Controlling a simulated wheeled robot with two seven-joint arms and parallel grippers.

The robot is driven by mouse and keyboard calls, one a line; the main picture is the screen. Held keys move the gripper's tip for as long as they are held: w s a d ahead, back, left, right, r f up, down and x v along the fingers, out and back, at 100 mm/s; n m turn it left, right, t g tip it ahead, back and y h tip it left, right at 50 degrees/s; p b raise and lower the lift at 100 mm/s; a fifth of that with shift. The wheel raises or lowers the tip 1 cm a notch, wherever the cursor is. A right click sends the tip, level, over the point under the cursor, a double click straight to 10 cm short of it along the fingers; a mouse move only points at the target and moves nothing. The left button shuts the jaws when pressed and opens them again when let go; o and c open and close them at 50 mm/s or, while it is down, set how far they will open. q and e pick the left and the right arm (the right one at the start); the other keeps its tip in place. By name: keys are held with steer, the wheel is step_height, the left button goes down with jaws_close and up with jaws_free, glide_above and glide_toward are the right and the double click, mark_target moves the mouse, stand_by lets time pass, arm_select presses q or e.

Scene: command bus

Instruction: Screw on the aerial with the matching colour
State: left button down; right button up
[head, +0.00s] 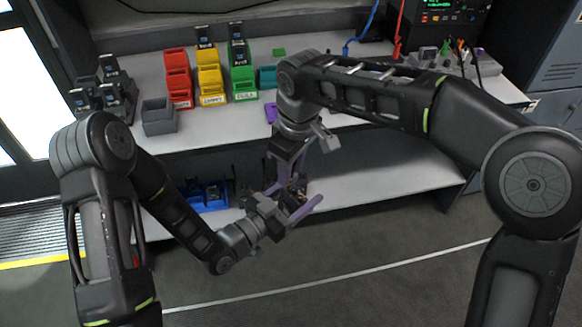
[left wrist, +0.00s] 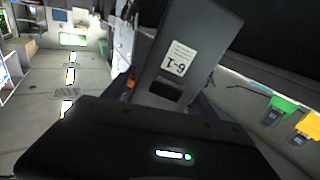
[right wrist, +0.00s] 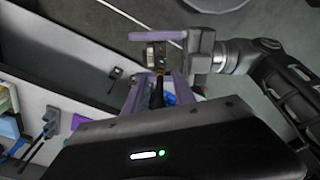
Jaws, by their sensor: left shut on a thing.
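My left gripper (head: 292,208) is shut on a dark handheld radio (left wrist: 190,50) with a white "6-1" label, low in front of the bench. A small orange part (left wrist: 130,82) shows near the radio's far end. My right gripper (right wrist: 158,92) points down at the radio's top (right wrist: 155,54). Its purple fingers stand apart on both sides of a slim black aerial (right wrist: 157,94) with no clear contact. Whether the aerial sits fully on the radio cannot be told. In the head view my right gripper (head: 287,165) partly hides the radio.
Red (head: 178,80), yellow (head: 210,78) and green (head: 241,78) bins stand on the bench. Radios in chargers (head: 113,88) stand at left. A grey holder (head: 425,57) with coloured tips stands at right. A blue tray (head: 210,197) lies on the lower shelf. The lower shelf's right side is clear.

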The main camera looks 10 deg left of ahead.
steer(key=shift+r, duration=0.15)
steer(key=shift+s+d+r, duration=0.1)
steer(key=shift+d+r, duration=0.05)
steer(key=shift+r, duration=0.9)
steer(key=shift+s+d+r, duration=0.1)
steer(key=shift+d+r, duration=0.05)
steer(key=shift+r, duration=0.9)
steer(key=o, duration=0.6)
steer(key=shift+c, duration=0.2)
steer(key=shift+f, duration=0.15)
